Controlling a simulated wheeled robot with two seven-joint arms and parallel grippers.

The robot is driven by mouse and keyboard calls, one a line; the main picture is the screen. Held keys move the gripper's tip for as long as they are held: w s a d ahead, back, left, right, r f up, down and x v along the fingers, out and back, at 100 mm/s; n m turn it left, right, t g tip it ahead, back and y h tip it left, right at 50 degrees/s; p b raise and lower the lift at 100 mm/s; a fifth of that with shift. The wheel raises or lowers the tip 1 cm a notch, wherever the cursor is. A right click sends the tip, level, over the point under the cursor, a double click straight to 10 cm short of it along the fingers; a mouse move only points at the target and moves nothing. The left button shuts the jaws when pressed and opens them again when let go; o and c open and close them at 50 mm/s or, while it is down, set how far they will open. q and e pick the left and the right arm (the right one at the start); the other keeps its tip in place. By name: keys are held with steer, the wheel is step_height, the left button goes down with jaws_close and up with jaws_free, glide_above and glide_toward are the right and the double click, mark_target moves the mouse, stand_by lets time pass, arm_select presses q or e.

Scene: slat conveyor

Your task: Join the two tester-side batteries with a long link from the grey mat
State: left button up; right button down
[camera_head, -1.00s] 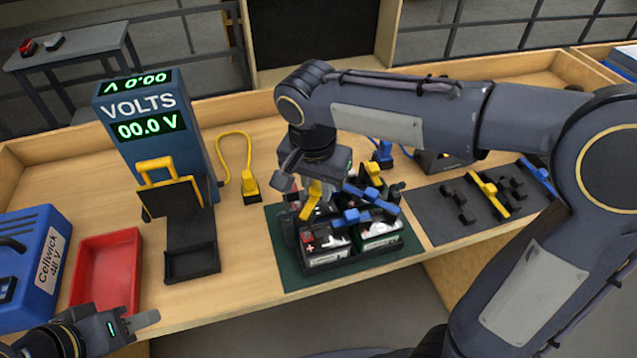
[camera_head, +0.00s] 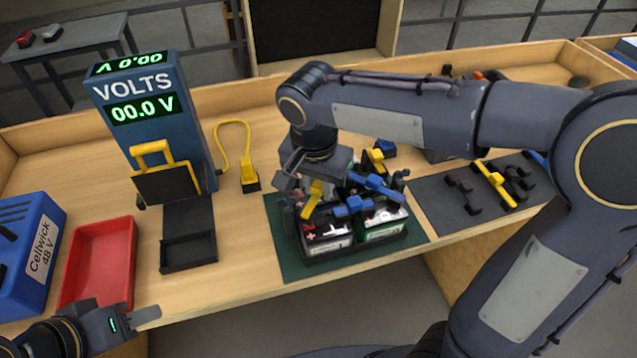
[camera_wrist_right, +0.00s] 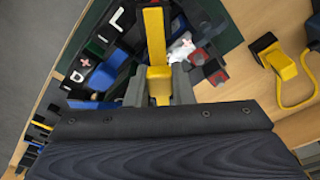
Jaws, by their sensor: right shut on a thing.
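The batteries stand in a black tray (camera_head: 352,247) on a green mat (camera_head: 285,258). The front tester-side battery (camera_head: 327,243) has a white label and red marking; the rear one is mostly hidden by my right gripper. My right gripper (camera_head: 310,200) is shut on a yellow link (camera_wrist_right: 156,45), pointing down over the tester-side batteries. I cannot tell whether the link touches the terminals. Blue links (camera_head: 354,206) lie across the battery tops.
The volt tester (camera_head: 145,110) reads 00.0 V, with a yellow-handled lever (camera_head: 165,175) in front. A yellow plug (camera_head: 248,177) on a cable lies between tester and batteries. A red bin (camera_head: 98,260) and blue battery box (camera_head: 30,255) stand at left.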

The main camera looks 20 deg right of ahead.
steer(key=shift+f+b, duration=0.9)
steer(key=shift+f, duration=0.2)
steer(key=c, duration=1.2)
jaws_free()
steer(key=shift+o, duration=0.2)
steer(key=r, duration=0.7)
steer(key=shift+s+a+r, duration=0.3)
steer(key=shift+s+r, duration=0.05)
steer(key=shift+r, duration=0.05)
steer(key=shift+d, duration=0.1)
steer(key=s+d+f+n+t+y, duration=0.2)
steer(key=s+d+f+n, duration=0.1)
steer(key=s, duration=0.4)
steer(key=s+d+f+n+t+y, duration=0.2)
steer(key=s+d+f+n, duration=0.1)
steer(key=s+d+f, duration=0.3)
steer(key=shift+s+d+f+t+y, duration=0.25)
steer(key=shift+s+d+t+y, duration=0.05)
steer(key=shift+s, duration=0.95)
